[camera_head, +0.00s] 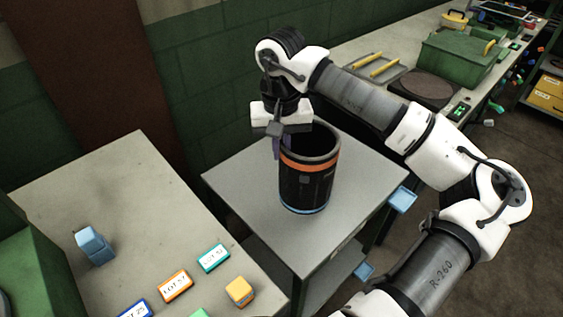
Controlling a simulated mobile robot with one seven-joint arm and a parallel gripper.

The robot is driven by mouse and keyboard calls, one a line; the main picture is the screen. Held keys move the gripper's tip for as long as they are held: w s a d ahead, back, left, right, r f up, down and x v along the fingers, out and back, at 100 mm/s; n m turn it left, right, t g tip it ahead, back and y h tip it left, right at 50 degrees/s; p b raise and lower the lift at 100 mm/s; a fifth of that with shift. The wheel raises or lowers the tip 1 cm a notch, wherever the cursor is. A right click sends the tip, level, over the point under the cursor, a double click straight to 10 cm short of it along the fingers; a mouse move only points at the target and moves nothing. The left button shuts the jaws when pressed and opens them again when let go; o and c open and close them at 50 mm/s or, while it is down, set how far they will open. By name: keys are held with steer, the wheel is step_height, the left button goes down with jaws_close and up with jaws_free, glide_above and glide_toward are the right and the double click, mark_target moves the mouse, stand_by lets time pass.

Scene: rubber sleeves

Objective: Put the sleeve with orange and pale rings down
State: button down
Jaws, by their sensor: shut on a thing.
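A tall black sleeve (306,188) with an orange ring near its top and a pale blue ring at its base is upright at the small grey table (238,187). Its open top faces up. My gripper (281,146) points down at the sleeve's left rim and is shut on the sleeve's wall there. The fingertips are partly hidden by the sleeve. The base of the sleeve looks at or just above the tabletop; I cannot tell if it touches.
A table at left holds a blue block (94,246), labelled tags (175,287) and an orange block (240,291). A back bench carries a green toolbox (458,60), a tray with yellow rods (372,66) and a round dark disc (427,90). The small table's front is clear.

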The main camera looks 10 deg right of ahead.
mark_target(281, 167)
steer(key=shift+f+p, duration=0.65)
steer(key=shift+f, duration=2.45)
steer(key=c, duration=1.6)
jaws_free()
steer(key=shift+o, duration=0.2)
step_height(281, 167, up, 12)
steer(key=b, duration=0.3)
steer(key=shift+b, duration=0.35)
steer(key=shift+s, duration=0.1)
